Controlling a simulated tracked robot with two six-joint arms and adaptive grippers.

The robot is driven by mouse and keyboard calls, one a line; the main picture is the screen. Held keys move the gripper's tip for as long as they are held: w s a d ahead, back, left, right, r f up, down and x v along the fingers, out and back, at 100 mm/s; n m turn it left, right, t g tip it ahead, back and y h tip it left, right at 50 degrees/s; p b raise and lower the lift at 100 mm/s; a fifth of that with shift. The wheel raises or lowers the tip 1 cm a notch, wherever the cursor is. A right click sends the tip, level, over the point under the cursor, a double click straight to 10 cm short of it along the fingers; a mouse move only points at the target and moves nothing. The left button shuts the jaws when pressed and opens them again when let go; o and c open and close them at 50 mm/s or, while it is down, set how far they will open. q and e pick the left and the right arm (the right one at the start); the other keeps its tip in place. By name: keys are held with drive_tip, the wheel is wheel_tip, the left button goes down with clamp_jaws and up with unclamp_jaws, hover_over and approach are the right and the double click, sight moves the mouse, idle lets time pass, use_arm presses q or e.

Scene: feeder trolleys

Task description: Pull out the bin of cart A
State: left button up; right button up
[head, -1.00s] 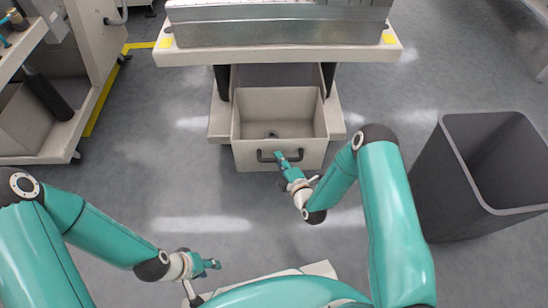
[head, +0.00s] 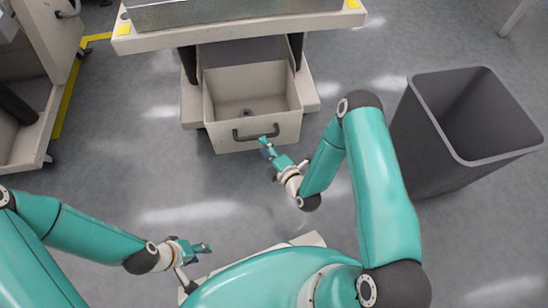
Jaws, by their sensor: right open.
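The cart (head: 235,36) stands at the top centre, with a metal block on its pale top. Its beige bin (head: 215,137) sticks out of the front below the top, open and empty inside but for a small dark spot on its floor. A dark bar handle (head: 243,137) is on the bin's front face. My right gripper (head: 265,142) is open at the lower right part of the handle; whether it touches the bar I cannot tell. My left gripper (head: 204,248) hangs low at the left, away from the bin; its finger opening is unclear.
A large dark grey waste bin (head: 425,150) stands on the floor at the right. Another machine or cart (head: 40,130) stands at the left edge, by yellow floor tape (head: 66,100). The grey floor (head: 130,130) in front of the cart is clear.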

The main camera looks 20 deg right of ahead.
drive_tip(key=v, duration=0.6)
drive_tip(key=shift+s, duration=0.2)
drive_tip(key=w+a+r+n+y, duration=0.1)
drive_tip(key=w+a+r+n, duration=0.15)
drive_tip(key=r, duration=0.35)
drive_tip(key=s+a+f+m+g, duration=0.2)
drive_tip(key=s+f+m+g, duration=0.3)
drive_tip(key=s+m+g, duration=0.55)
drive_tip(key=s+a+f+m+g, duration=0.2)
drive_tip(key=s+f+m+g, duration=0.5)
drive_tip(key=m, duration=0.6)
wheel_tip(320, 180, up, 37)
drive_tip(key=s+t+p, duration=0.1)
drive_tip(key=t+p, duration=0.1)
drive_tip(key=p, duration=3.3)
drive_tip(key=shift+d+f, duration=0.2)
drive_tip(key=shift+d, duration=0.05)
